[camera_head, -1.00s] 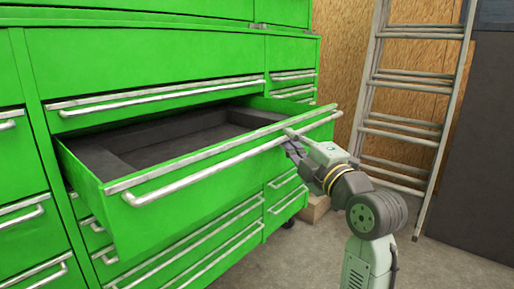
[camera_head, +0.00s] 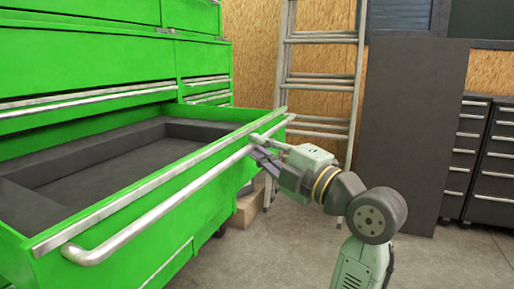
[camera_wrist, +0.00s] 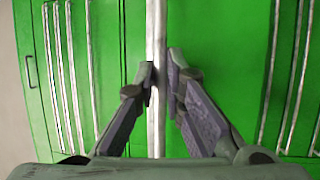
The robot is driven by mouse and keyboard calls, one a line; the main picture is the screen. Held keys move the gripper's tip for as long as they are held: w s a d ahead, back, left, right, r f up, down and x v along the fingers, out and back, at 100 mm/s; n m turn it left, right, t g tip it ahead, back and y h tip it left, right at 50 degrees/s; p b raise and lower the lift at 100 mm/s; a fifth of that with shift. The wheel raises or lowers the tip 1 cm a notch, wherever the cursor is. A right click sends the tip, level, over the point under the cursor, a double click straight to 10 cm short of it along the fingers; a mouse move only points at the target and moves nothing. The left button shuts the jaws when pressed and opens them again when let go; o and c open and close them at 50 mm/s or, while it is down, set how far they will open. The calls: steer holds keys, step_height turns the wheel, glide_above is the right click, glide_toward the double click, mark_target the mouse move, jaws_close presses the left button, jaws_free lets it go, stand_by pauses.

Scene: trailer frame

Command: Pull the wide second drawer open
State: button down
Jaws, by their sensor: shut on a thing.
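The wide second drawer (camera_head: 140,235) of the green tool cabinet stands well open in the head view, with its dark, empty-looking inside showing. A long silver bar handle (camera_head: 160,208) runs along its front. My gripper (camera_head: 262,150) is at the handle's far right part. In the wrist view the handle (camera_wrist: 156,30) runs top to bottom between the two fingers of my gripper (camera_wrist: 160,78), which are shut on it. The exact finger contact is partly hidden in the head view by the gripper itself.
The wide drawer above (camera_head: 70,65) is shut. A metal ladder (camera_head: 320,75) leans at the back wall, with a dark panel (camera_head: 412,130) and dark cabinets (camera_head: 482,165) to its right. A wooden block (camera_head: 247,205) lies near the cabinet. The concrete floor at front right is clear.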

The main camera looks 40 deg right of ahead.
steer(key=c, duration=1.7)
jaws_free()
steer(key=shift+o, duration=0.2)
steer(key=s+f, duration=0.2)
steer(key=s, duration=0.9)
steer(key=shift+s, duration=0.4)
